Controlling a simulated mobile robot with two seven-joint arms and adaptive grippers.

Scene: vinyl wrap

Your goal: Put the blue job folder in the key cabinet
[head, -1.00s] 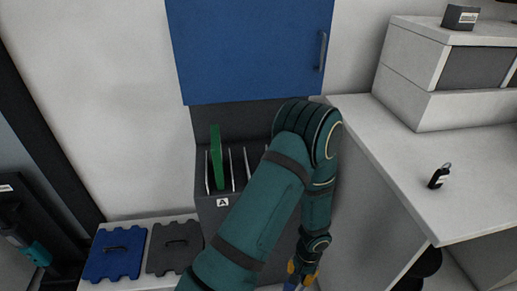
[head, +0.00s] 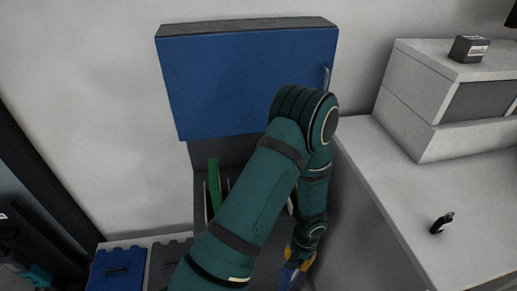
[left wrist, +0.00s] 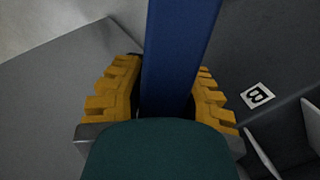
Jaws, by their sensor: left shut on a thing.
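My left gripper (head: 298,264) is shut on the blue job folder (head: 289,274), low in the head view in front of the grey rack's right side. In the left wrist view the folder (left wrist: 176,60) stands between the yellow fingers of the gripper (left wrist: 165,95). The folder's lower part is hidden by the gripper body. The key cabinet (head: 240,80) appears to be the blue-fronted wall cabinet above the rack. Its door is shut, with a handle (head: 325,78) at the right. My right gripper is not in view.
A grey slotted rack (head: 225,150) below the cabinet holds a green folder (head: 214,184); my arm covers much of it. A label B (left wrist: 258,95) shows on it. A white counter (head: 430,190) with a small black item (head: 442,222) stands right. A blue panel (head: 117,270) lies lower left.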

